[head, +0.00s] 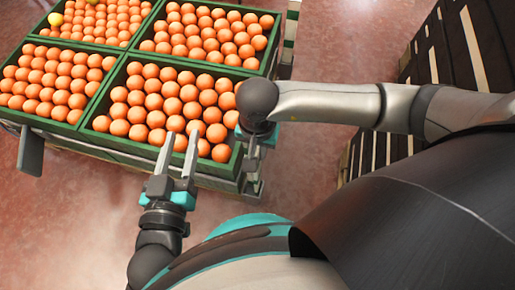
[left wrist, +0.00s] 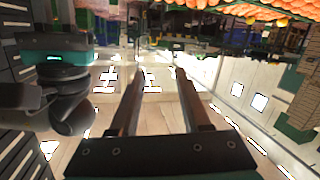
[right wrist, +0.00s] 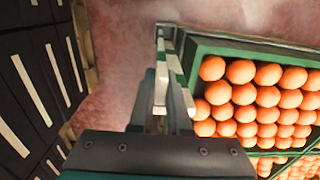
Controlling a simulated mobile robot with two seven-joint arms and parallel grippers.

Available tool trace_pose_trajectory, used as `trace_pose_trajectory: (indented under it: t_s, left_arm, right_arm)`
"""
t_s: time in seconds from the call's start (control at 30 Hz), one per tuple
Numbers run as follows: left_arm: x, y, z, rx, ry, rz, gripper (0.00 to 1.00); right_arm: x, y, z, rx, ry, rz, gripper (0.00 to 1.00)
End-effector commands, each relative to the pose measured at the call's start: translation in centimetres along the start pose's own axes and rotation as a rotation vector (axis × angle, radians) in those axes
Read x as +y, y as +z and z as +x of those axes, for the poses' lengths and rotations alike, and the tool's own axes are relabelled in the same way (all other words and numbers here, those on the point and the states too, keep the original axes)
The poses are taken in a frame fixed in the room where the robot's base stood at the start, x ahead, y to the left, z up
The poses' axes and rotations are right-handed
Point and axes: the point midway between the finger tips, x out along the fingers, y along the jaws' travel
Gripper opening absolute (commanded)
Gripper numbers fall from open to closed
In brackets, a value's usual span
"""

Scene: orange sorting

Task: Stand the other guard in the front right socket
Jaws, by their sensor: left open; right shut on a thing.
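My left gripper (head: 178,155) is open and empty, over the front edge of the near right crate.
Green crates full of oranges (head: 240,160) fill the stand. Yellow fruits (head: 56,19) lie in the far left crate. The reddish floor (head: 330,50) between is clear.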

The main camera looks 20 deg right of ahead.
Motion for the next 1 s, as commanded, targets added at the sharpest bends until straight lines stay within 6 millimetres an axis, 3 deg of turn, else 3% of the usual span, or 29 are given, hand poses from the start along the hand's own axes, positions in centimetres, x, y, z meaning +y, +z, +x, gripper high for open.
trace_pose_trajectory:
  t_s: [0.13,0.5,0.93,0.97,1.0]
  left_arm:
    - [0.7,-0.2,-0.5,0.098,0.017,-0.024,0.47]
    - [0.7,-0.6,-0.5,0.097,0.016,-0.022,0.47]
    - [0.7,-0.6,-0.5,0.097,0.015,-0.022,0.47]
    - [0.7,-0.6,-0.5,0.097,0.015,-0.022,0.47]
    - [0.7,-0.6,-0.5,0.097,0.015,-0.022,0.47]
  right_arm:
    - [0.0,-0.1,0.9,0.001,-0.001,0.001,0.00]
    - [0.0,0.0,2.7,-0.001,0.000,0.000,0.00]
    - [0.0,0.0,3.0,0.000,0.000,-0.001,0.00]
    - [0.0,0.0,3.0,0.000,0.000,-0.001,0.18]
    - [0.0,0.0,3.0,0.000,0.000,-0.001,0.22]
